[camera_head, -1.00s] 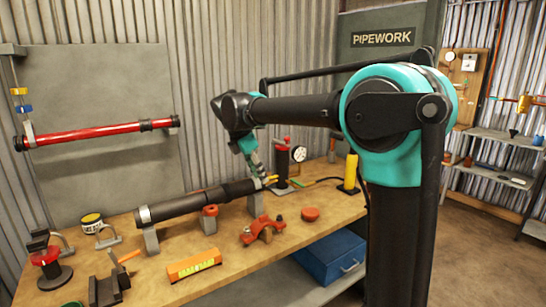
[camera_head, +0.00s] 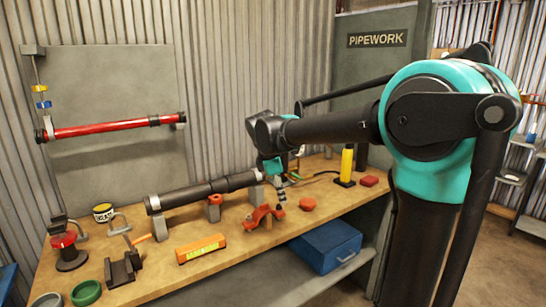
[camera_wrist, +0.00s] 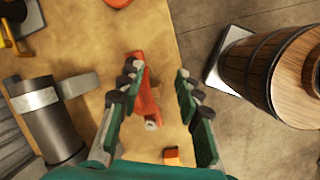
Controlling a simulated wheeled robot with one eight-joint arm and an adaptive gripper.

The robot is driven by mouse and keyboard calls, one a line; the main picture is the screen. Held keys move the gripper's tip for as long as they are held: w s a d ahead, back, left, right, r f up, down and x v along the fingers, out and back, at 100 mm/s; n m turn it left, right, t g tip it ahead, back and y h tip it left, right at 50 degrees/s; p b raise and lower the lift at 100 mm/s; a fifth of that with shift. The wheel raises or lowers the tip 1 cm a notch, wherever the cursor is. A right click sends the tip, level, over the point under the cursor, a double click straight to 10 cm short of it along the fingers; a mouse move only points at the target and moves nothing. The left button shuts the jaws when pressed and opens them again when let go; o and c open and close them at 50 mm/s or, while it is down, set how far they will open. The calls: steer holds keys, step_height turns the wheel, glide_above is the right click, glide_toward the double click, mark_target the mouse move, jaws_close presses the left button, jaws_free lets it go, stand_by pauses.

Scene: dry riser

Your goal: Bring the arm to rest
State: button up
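My arm reaches across the picture from the right in the head view. My gripper (camera_head: 279,192) hangs over the workbench (camera_head: 228,258), just right of and behind a red clamp (camera_head: 262,217). In the wrist view my gripper (camera_wrist: 156,88) has its two fingers well apart with nothing held between them. The red clamp (camera_wrist: 146,88) shows below the gap, on the bench top. A dark pipe (camera_head: 205,190) lies on supports left of the gripper, and its end shows in the wrist view (camera_wrist: 58,130).
An orange level (camera_head: 201,249), a red cap (camera_head: 308,204), a yellow cylinder (camera_head: 346,163) and a vise (camera_head: 122,268) stand on the bench. A blue toolbox (camera_head: 328,250) sits on the shelf below. A wooden barrel (camera_wrist: 262,72) stands on the floor beyond the bench edge.

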steer(key=s+d+f+m+t+y, duration=0.1)
steer(key=s+d+f+m, duration=0.7)
steer(key=s+f+m, duration=0.1)
steer(key=s+d+f+m+y, duration=0.1)
steer(key=s+d+f+m, duration=0.7)
steer(key=s+f+m, duration=0.2)
steer(key=shift+s+d+f+t+y, duration=0.2)
steer(key=shift+s+f+t+y, duration=0.2)
steer(key=shift+s+f, duration=0.45)
